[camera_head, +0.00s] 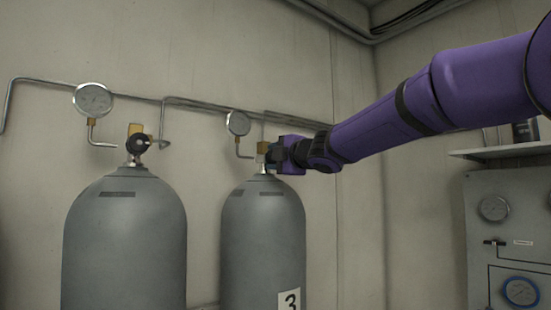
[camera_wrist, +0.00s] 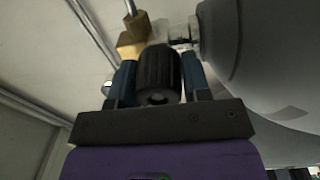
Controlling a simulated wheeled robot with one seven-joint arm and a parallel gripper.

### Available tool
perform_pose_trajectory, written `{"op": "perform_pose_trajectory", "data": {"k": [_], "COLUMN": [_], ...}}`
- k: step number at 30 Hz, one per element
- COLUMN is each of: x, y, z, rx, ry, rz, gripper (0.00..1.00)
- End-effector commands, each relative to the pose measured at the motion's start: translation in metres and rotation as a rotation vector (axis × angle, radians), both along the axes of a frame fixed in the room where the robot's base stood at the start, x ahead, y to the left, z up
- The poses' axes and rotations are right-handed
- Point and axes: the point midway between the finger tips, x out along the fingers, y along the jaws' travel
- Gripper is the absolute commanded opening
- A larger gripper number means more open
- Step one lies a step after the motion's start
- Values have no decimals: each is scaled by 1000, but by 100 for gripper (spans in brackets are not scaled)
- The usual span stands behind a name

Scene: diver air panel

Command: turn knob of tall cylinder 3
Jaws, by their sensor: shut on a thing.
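The tall grey cylinder 3 (camera_head: 262,240) stands against the back wall, with a "3" label low on its front. Its brass valve (camera_head: 262,148) sits on top; the knob is hidden behind my gripper in the head view. In the wrist view the black ribbed knob (camera_wrist: 160,72) sits between my two fingers, joined to the brass valve body (camera_wrist: 133,38). My gripper (camera_head: 276,152) reaches in from the right at valve height. It also shows in the wrist view (camera_wrist: 158,85), shut on the knob with a blue finger on each side.
Another grey cylinder (camera_head: 125,240) with a black knob (camera_head: 138,143) stands to the left. Round gauges (camera_head: 93,99) (camera_head: 238,123) and thin pipes run along the wall. A grey gauge panel (camera_head: 508,235) and a shelf (camera_head: 505,151) are at the right.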

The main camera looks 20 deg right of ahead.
Motion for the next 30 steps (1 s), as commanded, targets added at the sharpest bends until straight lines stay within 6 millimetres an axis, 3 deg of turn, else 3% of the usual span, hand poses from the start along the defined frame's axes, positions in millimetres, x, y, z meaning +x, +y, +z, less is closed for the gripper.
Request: {"op": "perform_pose_trajectory", "data": {"k": [15, 30], "x": [1, 1], "y": [0, 0], "z": [-3, -3], "rx": [-377, -486], "ry": [-119, -154], "rz": [0, 2], "gripper": [20, 20]}}
